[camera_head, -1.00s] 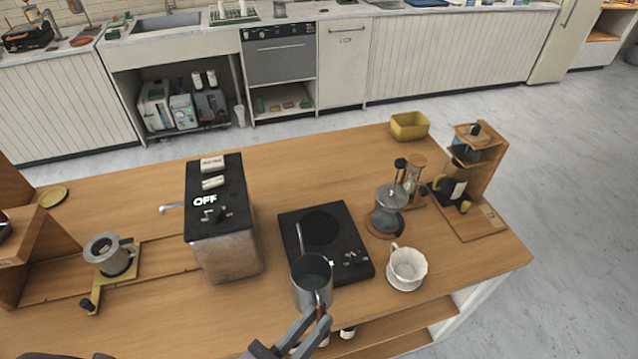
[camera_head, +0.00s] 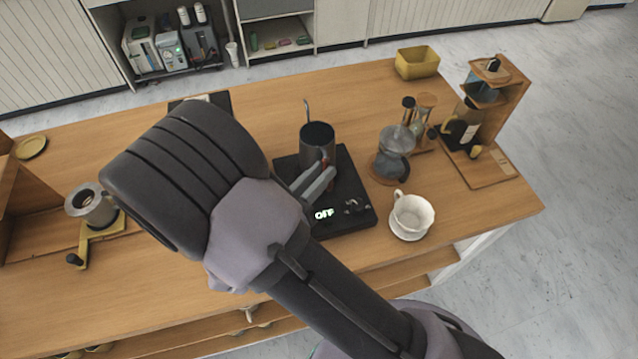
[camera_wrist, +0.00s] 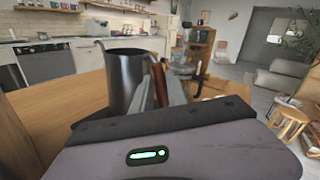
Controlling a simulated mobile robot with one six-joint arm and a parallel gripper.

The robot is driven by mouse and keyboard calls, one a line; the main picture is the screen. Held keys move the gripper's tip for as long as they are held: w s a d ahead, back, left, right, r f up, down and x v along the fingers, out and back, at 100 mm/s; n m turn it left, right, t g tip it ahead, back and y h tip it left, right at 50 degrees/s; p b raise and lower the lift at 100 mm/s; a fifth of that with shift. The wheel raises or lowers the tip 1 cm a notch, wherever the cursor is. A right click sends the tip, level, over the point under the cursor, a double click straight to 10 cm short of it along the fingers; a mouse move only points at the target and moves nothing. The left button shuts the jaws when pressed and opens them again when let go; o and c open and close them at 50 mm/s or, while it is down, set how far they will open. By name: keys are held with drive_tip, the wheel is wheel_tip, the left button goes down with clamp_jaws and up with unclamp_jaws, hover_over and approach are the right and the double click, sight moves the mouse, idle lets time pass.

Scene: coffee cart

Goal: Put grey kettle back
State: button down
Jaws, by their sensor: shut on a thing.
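The grey kettle (camera_head: 317,146) is upright over the rear part of the black hot plate (camera_head: 358,196), its thin spout pointing away. I cannot tell whether its base touches the plate. My gripper (camera_head: 326,176) is shut on the kettle's handle, on the near side of it. In the wrist view the kettle (camera_wrist: 125,78) stands just left of the fingers, and its brown handle (camera_wrist: 158,80) is between them. The plate's display reads OFF.
A white dripper cup (camera_head: 411,214) and a glass carafe (camera_head: 396,148) stand right of the hot plate. A grinder (camera_head: 95,208) is at the left. My arm hides most of the black-topped machine. The back middle of the counter is clear.

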wheel_tip(320, 180, down, 3)
drive_tip(key=shift+a+r+b, duration=0.1)
drive_tip(key=shift+r+b, duration=0.05)
drive_tip(key=shift+b, duration=0.25)
drive_tip(key=shift+r, duration=0.1)
drive_tip(key=c, duration=1.3)
unclamp_jaws()
